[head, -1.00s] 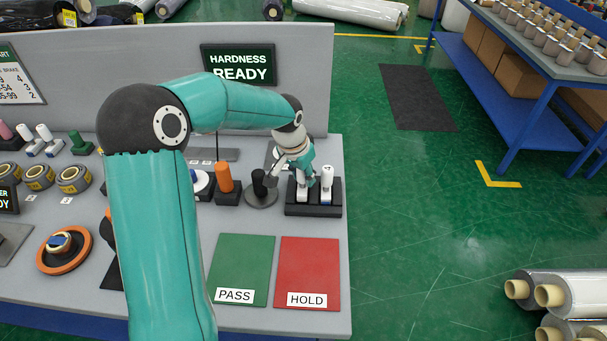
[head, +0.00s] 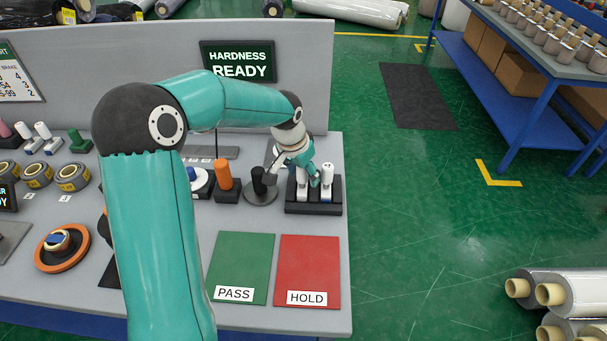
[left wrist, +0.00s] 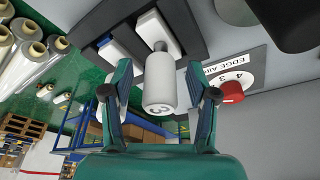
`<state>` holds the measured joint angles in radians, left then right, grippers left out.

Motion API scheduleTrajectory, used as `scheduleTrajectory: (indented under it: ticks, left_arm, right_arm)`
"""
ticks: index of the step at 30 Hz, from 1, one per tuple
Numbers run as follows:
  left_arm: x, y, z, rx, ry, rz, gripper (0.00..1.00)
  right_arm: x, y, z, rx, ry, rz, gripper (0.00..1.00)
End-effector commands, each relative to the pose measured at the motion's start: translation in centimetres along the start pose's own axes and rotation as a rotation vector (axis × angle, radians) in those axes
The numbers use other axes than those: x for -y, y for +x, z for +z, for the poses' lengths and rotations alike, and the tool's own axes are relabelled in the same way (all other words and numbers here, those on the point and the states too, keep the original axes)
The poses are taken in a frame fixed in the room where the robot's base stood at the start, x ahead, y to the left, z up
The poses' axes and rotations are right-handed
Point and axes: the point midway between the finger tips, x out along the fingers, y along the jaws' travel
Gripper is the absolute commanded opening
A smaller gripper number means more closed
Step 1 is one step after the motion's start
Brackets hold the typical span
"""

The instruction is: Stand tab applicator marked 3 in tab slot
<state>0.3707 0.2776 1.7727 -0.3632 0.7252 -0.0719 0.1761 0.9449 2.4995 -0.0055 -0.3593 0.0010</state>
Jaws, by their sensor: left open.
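The white tab applicator marked 3 (left wrist: 158,82) stands in a slot of the dark block (left wrist: 95,22), with its number facing the left wrist camera. My left gripper (left wrist: 162,100) is open, with one finger on each side of this applicator and a gap visible beside it. In the head view my left gripper (head: 299,163) is over the dark block (head: 314,209), at its left applicator (head: 302,186), partly covering it. A second white applicator (head: 327,180) stands in the right slot. My right gripper is not in view.
A black-handled tool (head: 259,182) on a round base and an orange one (head: 223,176) stand left of the block. A dial with a red knob (left wrist: 232,91) is close by. The green PASS mat (head: 242,262) and red HOLD mat (head: 309,262) are clear.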

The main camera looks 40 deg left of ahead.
Motion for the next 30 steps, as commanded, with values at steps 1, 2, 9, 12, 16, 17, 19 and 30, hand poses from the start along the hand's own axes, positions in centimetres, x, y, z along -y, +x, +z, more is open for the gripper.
scheduleTrajectory:
  ticks: [1, 2, 9, 12, 16, 17, 19, 30]
  left_arm:
    - [0.0, -0.8, -0.1, -0.004, 0.000, -0.001, 0.59]
    - [0.0, -1.2, -0.1, -0.005, -0.001, -0.001, 0.59]
    - [0.0, -6.0, -0.1, -0.007, 0.000, -0.001, 0.59]
    - [0.0, -7.9, -0.1, -0.006, 0.000, -0.001, 0.59]
    - [0.0, -9.7, -0.1, -0.004, 0.000, -0.001, 0.59]
    - [0.0, -10.1, -0.1, -0.004, 0.000, -0.001, 0.59]
    - [0.0, -10.6, -0.1, -0.003, 0.000, -0.001, 0.59]
    - [0.0, -11.1, 0.0, 0.000, 0.000, 0.000, 0.59]
  right_arm:
    - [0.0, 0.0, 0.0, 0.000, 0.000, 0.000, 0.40]
    - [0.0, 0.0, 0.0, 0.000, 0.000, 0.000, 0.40]
    - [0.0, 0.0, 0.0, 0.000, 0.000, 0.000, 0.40]
    - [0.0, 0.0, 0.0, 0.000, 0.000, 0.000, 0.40]
    - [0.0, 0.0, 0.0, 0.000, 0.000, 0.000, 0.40]
    - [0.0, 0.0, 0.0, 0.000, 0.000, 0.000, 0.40]
    - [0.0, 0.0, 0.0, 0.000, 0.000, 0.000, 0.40]
    - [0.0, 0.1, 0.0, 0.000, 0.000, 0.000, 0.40]
